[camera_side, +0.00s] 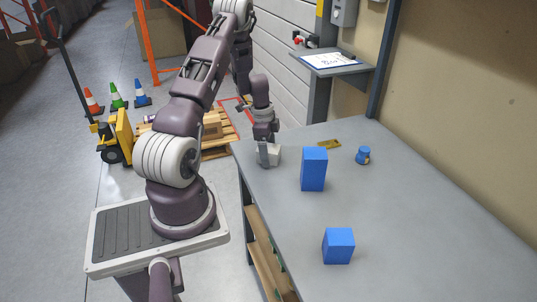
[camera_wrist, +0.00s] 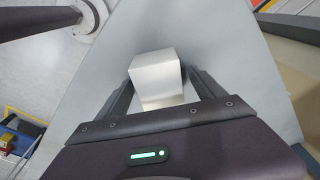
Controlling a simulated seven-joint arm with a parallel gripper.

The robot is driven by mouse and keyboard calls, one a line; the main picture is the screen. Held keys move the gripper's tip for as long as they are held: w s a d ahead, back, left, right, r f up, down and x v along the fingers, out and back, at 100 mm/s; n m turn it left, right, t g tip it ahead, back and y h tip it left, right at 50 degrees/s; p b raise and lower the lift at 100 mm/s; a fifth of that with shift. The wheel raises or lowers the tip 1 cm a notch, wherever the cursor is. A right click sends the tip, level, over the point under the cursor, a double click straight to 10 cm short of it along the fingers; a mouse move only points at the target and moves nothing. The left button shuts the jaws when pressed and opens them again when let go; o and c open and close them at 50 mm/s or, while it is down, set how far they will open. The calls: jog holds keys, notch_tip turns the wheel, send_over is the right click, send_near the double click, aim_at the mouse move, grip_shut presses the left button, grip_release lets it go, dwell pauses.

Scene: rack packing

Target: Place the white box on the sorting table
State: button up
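The white box (camera_wrist: 156,80) sits between the two fingers of my gripper (camera_wrist: 160,78) in the wrist view, with the fingertips close against its opposite sides. My gripper points down and appears shut on the box. The box is at or just above the tabletop; I cannot tell whether it touches it.
A tall blue box (camera_side: 314,169) stands just right of my gripper. A smaller blue box (camera_side: 338,246) is nearer the front. A small blue round item (camera_side: 363,155) and a yellow flat item (camera_side: 329,144) lie farther back. The table's right side is clear.

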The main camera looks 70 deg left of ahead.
jog(key=shift+r, duration=0.1)
grip_shut()
